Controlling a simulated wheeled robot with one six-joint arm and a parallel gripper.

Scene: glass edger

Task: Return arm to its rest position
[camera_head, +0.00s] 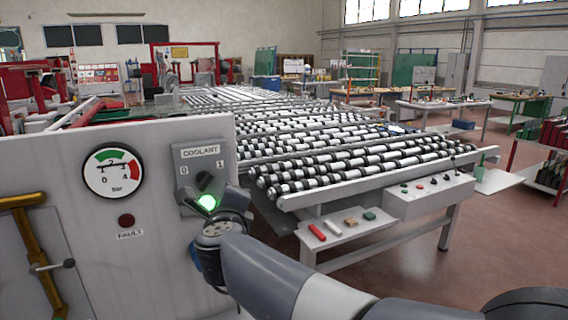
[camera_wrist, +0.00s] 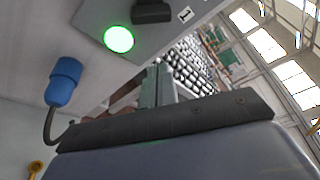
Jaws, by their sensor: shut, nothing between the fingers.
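My arm reaches from the lower right to the coolant panel (camera_head: 201,160) on the grey machine cabinet in the head view. The panel has a dark rotary switch (camera_head: 205,181) marked 0 and 1, and a lit green lamp (camera_head: 207,202) below it. The lamp also glows in the wrist view (camera_wrist: 118,39), with the switch (camera_wrist: 152,11) beside it. My gripper (camera_wrist: 158,85) is in front of the panel's lower part, its fingers together and empty.
A pressure gauge (camera_head: 113,172) and a dark fault lamp (camera_head: 126,220) are on the cabinet left of my wrist. A yellow pipe (camera_head: 38,255) runs down at far left. A roller conveyor (camera_head: 340,160) and a small shelf (camera_head: 345,232) with several coloured blocks stand to the right.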

